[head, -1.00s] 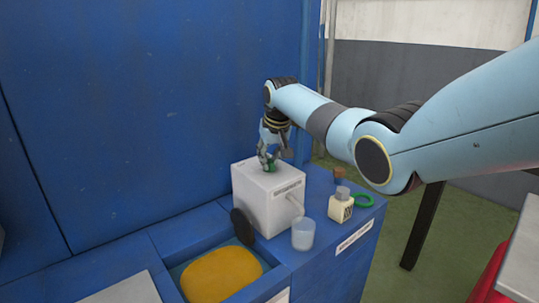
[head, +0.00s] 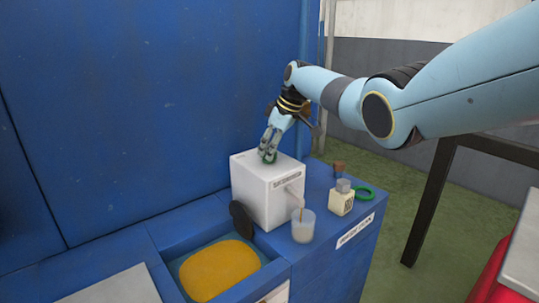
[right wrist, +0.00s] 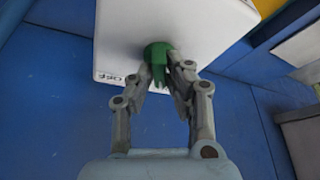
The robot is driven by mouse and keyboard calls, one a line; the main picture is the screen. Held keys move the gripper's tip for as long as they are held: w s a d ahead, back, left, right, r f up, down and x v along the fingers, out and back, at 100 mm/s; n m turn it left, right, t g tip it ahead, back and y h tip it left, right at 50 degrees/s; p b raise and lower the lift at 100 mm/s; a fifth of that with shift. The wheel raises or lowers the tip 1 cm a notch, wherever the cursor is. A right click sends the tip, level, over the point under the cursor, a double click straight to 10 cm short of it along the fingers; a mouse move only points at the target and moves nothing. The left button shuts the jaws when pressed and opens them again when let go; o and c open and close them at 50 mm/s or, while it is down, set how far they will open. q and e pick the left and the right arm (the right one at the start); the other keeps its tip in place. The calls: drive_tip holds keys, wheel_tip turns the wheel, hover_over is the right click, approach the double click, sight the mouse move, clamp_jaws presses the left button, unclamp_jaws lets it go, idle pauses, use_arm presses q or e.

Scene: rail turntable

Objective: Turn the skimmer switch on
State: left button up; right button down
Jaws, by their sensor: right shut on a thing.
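The skimmer is a white box (head: 262,195) on the blue bench, with a green switch knob (head: 270,159) on its top. My right gripper (head: 268,152) comes down from above and is shut on the knob. In the right wrist view the fingers (right wrist: 156,75) close around the green knob (right wrist: 157,52), which has a ridged handle. A dark disc (head: 241,221) stands at the box's left side, over a basin of orange liquid (head: 218,271). A thin amber streak shows between the spout (head: 294,196) and the clear cup (head: 303,229). My left gripper is not in view.
A cream bottle with a grey cap (head: 341,203), a green ring (head: 364,191) and a small brown-topped item (head: 338,168) stand right of the box. A blue wall (head: 150,100) rises close behind. A dark-legged table (head: 430,205) stands further right.

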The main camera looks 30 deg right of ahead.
drive_tip(key=shift+f+n, duration=0.1)
drive_tip(key=shift+n, duration=0.3)
drive_tip(key=c, duration=1.3)
unclamp_jaws()
drive_tip(key=shift+c, duration=0.2)
drive_tip(key=v, duration=1.2)
drive_tip(key=shift+w, duration=0.2)
